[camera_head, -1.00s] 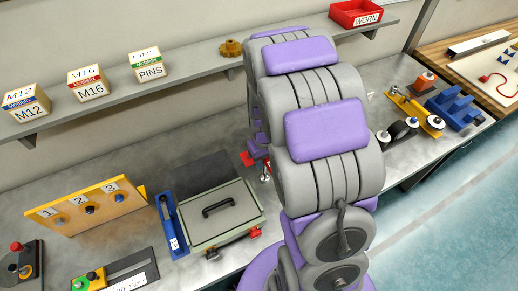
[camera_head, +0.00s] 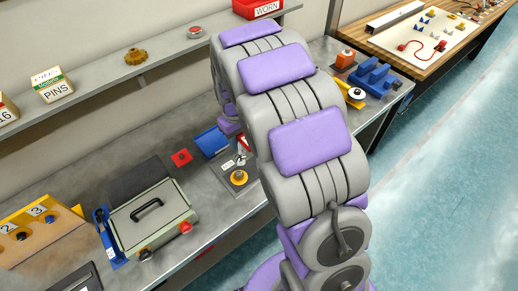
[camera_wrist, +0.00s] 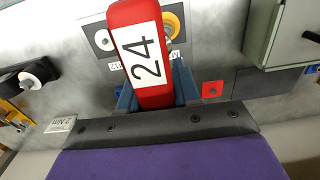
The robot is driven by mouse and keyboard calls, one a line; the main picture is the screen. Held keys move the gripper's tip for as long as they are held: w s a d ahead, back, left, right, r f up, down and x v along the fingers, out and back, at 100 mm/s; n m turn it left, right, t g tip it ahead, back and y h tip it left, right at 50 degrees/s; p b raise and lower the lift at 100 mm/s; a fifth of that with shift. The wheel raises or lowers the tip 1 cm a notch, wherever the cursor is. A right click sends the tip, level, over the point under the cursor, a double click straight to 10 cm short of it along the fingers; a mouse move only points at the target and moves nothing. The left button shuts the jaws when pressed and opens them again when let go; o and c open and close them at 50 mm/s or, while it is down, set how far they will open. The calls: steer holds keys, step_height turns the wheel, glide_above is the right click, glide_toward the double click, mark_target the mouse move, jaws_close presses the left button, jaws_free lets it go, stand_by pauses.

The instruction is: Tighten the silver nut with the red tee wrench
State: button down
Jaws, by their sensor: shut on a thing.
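The red tee wrench (camera_wrist: 141,62), with a white label reading 24, is close in the wrist view. My gripper (camera_wrist: 156,103) is shut on it, and the fingertips are mostly hidden behind it. Past the wrench lies a grey plate with a yellow ring (camera_wrist: 177,20) and a bit of silver metal partly covered by the wrench; I cannot tell whether this is the silver nut. A round grey disc (camera_wrist: 104,40) shows left of the wrench. In the head view the yellow-ringed fitting (camera_head: 239,177) sits on the bench plate, left of my arm. The wrench appears apart from it, but contact is unclear.
A grey-green box with a black handle (camera_head: 150,215) stands left of the plate. A red square pad (camera_head: 181,157) and a blue block (camera_head: 212,142) lie behind. A shelf (camera_head: 110,70) runs along the wall. Blue fixtures (camera_head: 372,78) stand at the right.

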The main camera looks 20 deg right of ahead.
mark_target(236, 158)
steer(key=shift+s+a+r, duration=0.1)
steer(key=shift+a+r, duration=0.05)
steer(key=shift+a, duration=0.2)
steer(key=a+f+b, duration=0.1)
steer(key=a+f, duration=0.1)
steer(key=a, duration=0.2)
steer(key=d+f, duration=0.2)
steer(key=d, duration=0.1)
steer(key=d+f+b, duration=0.1)
steer(key=d, duration=0.1)
steer(key=shift+a+f, duration=0.25)
steer(key=shift+f, duration=0.3)
steer(key=shift+a+f, duration=0.15)
steer(key=shift+a, duration=0.55)
steer(key=shift+a+f, duration=0.2)
steer(key=shift+f, duration=0.2)
steer(key=shift+a, duration=0.3)
stand_by(1.2)
